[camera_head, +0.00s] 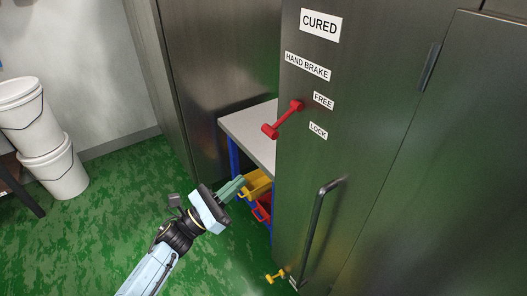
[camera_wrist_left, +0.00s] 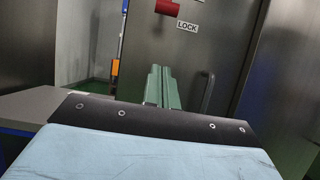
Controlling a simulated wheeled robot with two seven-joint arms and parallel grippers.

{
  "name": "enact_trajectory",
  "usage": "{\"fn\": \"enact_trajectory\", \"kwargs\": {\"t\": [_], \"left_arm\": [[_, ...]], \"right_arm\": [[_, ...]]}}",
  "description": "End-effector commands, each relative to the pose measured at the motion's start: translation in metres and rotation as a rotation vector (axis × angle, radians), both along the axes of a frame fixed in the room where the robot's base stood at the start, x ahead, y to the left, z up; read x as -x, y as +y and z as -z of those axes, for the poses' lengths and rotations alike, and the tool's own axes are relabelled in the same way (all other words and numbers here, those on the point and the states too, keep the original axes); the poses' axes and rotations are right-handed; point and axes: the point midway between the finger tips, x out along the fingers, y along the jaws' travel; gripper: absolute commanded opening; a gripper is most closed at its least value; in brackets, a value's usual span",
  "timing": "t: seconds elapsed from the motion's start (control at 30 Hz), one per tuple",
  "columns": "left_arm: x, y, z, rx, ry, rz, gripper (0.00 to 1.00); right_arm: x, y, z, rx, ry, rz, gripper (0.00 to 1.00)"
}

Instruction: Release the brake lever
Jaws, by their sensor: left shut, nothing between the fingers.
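The red brake lever (camera_head: 283,118) is on the dark metal cabinet front, below the HAND BRAKE label (camera_head: 307,66). Its bar runs down and left from its upper end to a thick red grip, left of the FREE label (camera_head: 323,100) and LOCK label (camera_head: 318,130). Which label it is set to, I cannot tell. In the left wrist view only the red grip (camera_wrist_left: 168,7) shows at the top edge, beside the LOCK label (camera_wrist_left: 187,27). My left gripper (camera_head: 240,184), with green fingers, is shut and empty, below and left of the lever, apart from it. My right gripper is out of view.
A grey table (camera_head: 250,132) with yellow (camera_head: 257,184) and red bins (camera_head: 262,208) below stands left of the cabinet. A long dark door handle (camera_head: 317,220) and a small yellow valve handle (camera_head: 275,276) are lower right. White buckets (camera_head: 58,170) stand far left. Green floor around my arm is clear.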

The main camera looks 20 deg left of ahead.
Motion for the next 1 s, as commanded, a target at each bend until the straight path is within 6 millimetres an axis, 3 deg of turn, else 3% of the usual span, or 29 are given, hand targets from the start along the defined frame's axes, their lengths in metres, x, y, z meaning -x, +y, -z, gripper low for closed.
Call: {"fn": "enact_trajectory", "kwargs": {"t": [0.37, 0.8, 1.0], "left_arm": [[-0.009, -0.006, -0.005, 0.005, 0.004, 0.001, 0.0], [-0.072, -0.056, -0.044, 0.006, 0.004, 0.001, 0.0], [-0.067, -0.052, -0.072, 0.003, 0.006, 0.0, 0.0]], "right_arm": [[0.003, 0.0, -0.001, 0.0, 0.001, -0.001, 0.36], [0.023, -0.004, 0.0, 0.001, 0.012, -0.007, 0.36], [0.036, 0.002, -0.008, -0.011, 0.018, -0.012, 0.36]]}}
